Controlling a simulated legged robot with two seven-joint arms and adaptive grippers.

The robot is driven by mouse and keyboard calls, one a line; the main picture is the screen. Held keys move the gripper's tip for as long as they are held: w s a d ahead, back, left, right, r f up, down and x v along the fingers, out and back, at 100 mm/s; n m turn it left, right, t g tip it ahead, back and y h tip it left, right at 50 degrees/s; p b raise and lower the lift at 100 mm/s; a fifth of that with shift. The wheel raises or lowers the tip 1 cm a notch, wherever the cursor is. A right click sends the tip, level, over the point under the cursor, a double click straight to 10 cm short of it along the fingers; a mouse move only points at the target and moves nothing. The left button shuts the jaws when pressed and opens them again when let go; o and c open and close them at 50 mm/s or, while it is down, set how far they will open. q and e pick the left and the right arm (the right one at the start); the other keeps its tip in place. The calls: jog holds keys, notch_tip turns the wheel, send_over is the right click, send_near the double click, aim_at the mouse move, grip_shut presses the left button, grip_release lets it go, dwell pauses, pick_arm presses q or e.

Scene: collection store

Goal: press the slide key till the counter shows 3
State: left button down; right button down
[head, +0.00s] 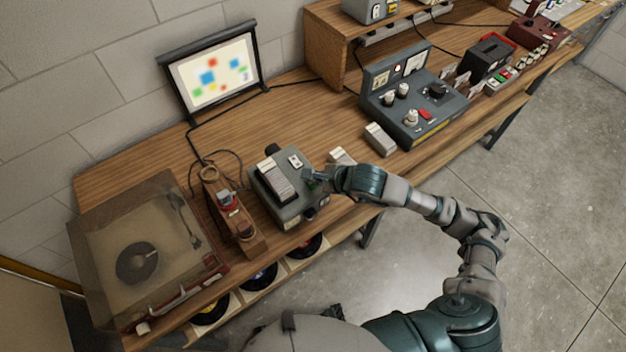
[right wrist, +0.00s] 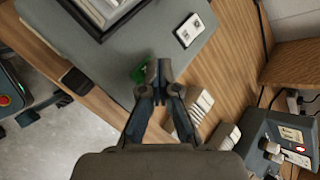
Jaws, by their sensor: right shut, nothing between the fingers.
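The grey slide projector (head: 290,208) stands on the wooden bench, with a tray of slides (head: 274,181) on top. A small white panel (head: 296,161), probably the counter, is on its top face; it also shows in the right wrist view (right wrist: 188,31), but its figure is too small to read. A green key (right wrist: 139,73) is on the projector's near right part, partly hidden by my fingers. My right gripper (head: 309,175) is shut and empty, its fingertips (right wrist: 160,72) right beside the green key; I cannot tell whether they touch it. My left gripper is not in view.
A record player (head: 150,255) and a wooden device (head: 232,215) stand left of the projector. A lit screen (head: 212,75) is behind. White slide boxes (head: 380,139) and a grey control console (head: 415,105) stand to the right. Bare bench lies behind the projector.

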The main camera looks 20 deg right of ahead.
jog(key=shift+a+r, duration=0.1)
jog(key=shift+r, duration=0.65)
jog(key=shift+r+p, duration=1.5)
jog(key=shift+r, duration=1.05)
